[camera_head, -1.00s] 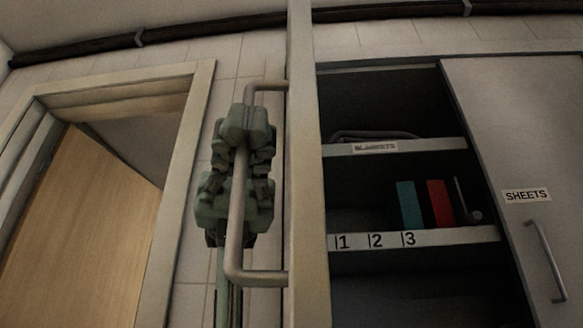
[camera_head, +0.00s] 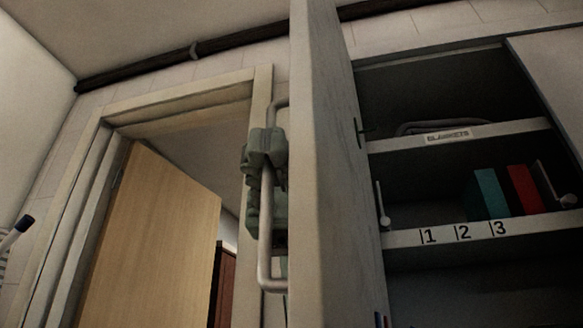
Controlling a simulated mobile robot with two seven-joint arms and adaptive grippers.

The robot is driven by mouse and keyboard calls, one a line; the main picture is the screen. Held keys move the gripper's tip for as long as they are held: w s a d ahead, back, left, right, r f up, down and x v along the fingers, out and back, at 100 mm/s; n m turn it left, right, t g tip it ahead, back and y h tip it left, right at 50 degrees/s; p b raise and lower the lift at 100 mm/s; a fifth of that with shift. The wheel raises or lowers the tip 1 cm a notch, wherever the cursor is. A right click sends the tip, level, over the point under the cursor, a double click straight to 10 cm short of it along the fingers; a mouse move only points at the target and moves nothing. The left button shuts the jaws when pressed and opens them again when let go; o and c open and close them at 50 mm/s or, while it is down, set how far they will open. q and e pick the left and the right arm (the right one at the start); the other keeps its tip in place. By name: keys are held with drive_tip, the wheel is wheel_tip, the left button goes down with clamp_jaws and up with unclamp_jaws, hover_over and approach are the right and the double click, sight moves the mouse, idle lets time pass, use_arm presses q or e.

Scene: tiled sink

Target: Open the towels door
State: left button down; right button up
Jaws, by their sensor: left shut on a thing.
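The towels door (camera_head: 335,190) is a pale cabinet door that stands swung open, seen at a steep angle with its inner face showing on the right. Its pale bar handle (camera_head: 265,270) is on the outer face, at the left. My left gripper (camera_head: 266,185) is shut on the upright part of this handle. The door hides part of the gripper and handle. The towels label is not visible. My right gripper is not in view.
The open cabinet has a blankets shelf (camera_head: 455,134) and a numbered shelf (camera_head: 445,234) holding a teal book (camera_head: 490,194) and a red book (camera_head: 524,188). A closed cabinet door (camera_head: 555,75) is at far right. A wooden room door (camera_head: 155,240) stands ajar at left.

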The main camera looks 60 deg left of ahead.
use_arm(q)
drive_tip(key=shift+s+a+r, duration=0.25)
drive_tip(key=shift+a, duration=0.3)
drive_tip(key=c, duration=1.9)
unclamp_jaws()
drive_tip(key=shift+f, duration=0.1)
drive_tip(key=shift+s, duration=0.1)
drive_tip(key=v, duration=1.2)
drive_tip(key=shift+f, duration=0.1)
